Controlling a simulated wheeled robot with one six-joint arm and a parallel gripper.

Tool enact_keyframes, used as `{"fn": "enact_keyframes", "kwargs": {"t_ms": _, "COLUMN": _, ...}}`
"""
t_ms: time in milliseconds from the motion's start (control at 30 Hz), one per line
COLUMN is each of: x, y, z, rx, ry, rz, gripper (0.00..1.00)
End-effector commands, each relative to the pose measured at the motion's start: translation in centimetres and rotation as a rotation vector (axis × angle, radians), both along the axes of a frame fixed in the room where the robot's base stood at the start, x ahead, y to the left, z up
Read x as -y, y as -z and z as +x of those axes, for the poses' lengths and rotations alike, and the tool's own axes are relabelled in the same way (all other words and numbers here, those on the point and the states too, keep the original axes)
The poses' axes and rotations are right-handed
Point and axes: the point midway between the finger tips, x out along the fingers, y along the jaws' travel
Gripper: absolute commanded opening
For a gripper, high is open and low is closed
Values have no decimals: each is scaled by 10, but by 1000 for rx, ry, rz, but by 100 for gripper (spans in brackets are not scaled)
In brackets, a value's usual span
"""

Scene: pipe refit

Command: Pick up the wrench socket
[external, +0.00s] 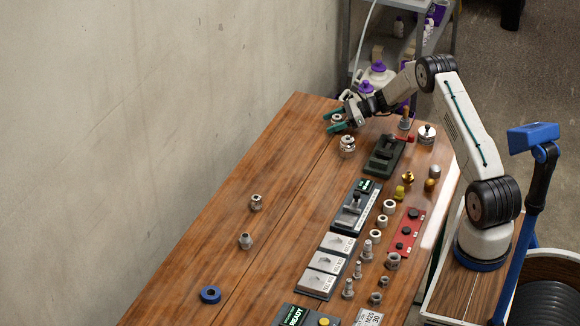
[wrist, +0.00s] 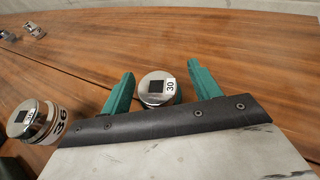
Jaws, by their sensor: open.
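A silver wrench socket with a square hole and a "30" label (wrist: 158,88) stands on the wooden table between the two green fingers of my gripper (wrist: 160,70) in the wrist view. The fingers are open, one on each side of it, with gaps showing. A second silver socket, marked "36" (wrist: 30,120), stands to the left of my gripper. In the external view my gripper (external: 336,122) is low over the far end of the table. A silver socket (external: 347,145) stands just in front of it; the socket between the fingers is mostly hidden there.
A dark green vise with a red handle (external: 384,154) stands to the right of my gripper. Another silver socket (external: 426,134) is beyond it. Several fittings and bolts line the right side of the table (external: 210,250). The left part is mostly clear, with two metal fittings and a blue ring (external: 210,295).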

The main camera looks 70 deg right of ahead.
Motion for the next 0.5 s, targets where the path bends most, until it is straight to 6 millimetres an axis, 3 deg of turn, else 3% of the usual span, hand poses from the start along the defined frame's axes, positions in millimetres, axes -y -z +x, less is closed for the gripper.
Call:
{"fn": "enact_keyframes", "kwargs": {"t_ms": 133, "x": 0, "y": 0, "z": 0, "rx": 0, "ry": 0, "rz": 0, "gripper": 62}}
{"fn": "enact_keyframes", "kwargs": {"t_ms": 167, "x": 0, "y": 0, "z": 0, "rx": 0, "ry": 0, "rz": 0, "gripper": 56}}
{"fn": "enact_keyframes", "kwargs": {"t_ms": 333, "x": 0, "y": 0, "z": -1, "rx": 0, "ry": 0, "rz": 0, "gripper": 9}}
{"fn": "enact_keyframes", "kwargs": {"t_ms": 500, "x": 1, "y": -1, "z": -1, "rx": 0, "ry": 0, "rz": -1, "gripper": 9}}
